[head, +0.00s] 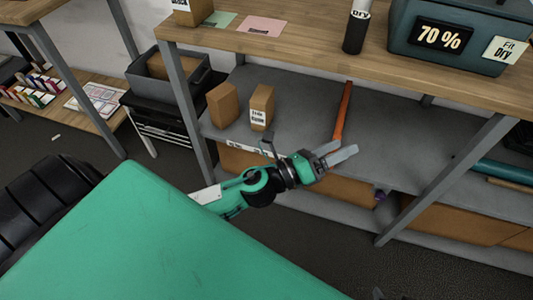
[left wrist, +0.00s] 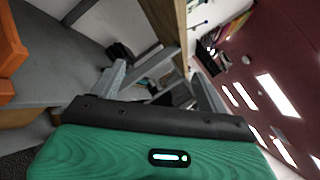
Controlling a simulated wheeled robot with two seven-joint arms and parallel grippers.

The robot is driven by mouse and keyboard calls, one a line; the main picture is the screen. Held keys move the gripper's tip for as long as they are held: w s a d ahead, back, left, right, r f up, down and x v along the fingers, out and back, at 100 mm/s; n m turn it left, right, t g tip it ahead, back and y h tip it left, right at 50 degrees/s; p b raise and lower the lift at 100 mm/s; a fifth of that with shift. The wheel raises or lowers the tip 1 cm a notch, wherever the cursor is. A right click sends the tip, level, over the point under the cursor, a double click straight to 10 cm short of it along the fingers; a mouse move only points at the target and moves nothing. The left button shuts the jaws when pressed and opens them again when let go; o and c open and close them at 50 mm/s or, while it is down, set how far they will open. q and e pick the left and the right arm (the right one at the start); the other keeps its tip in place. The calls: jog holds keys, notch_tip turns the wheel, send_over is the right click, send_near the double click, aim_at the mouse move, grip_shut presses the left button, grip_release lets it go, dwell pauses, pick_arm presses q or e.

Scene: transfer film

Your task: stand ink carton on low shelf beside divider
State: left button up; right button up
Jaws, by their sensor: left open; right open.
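Two brown cartons stand upright on the grey low shelf (head: 305,103) in the head view. One is a plain carton (head: 222,105); the carton to its right (head: 262,108) has a white label too small to read surely, so I cannot tell if it is the ink carton. The orange divider (head: 342,112) stands right of them, with a gap between; it also shows in the left wrist view (left wrist: 10,45). My left gripper (head: 335,154) is open and empty, in front of the shelf near the divider.
The wooden upper top (head: 300,42) overhangs the shelf and bears a labelled carton (head: 190,12), a dark bottle (head: 356,30) and a teal bin (head: 440,62). Slanted grey posts (head: 445,180) frame the shelf. Larger boxes (head: 455,222) sit below. The shelf right of the divider is clear.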

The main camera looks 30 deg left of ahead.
pick_arm(q)
jog(key=s+a+f+n+g+y, duration=0.15)
jog(key=a+f+n+y, duration=0.3)
jog(key=n, duration=0.55)
jog(key=s+a+f+n+y, duration=0.3)
jog(key=f+n+y, duration=0.25)
jog(key=n, duration=0.55)
jog(key=s+f+n+g, duration=0.8)
jog(key=s+n, duration=0.2)
jog(key=s, duration=0.2)
jog(key=shift+s+d+f, duration=0.15)
jog(key=shift+s+d, duration=0.05)
jog(key=shift+s, duration=0.15)
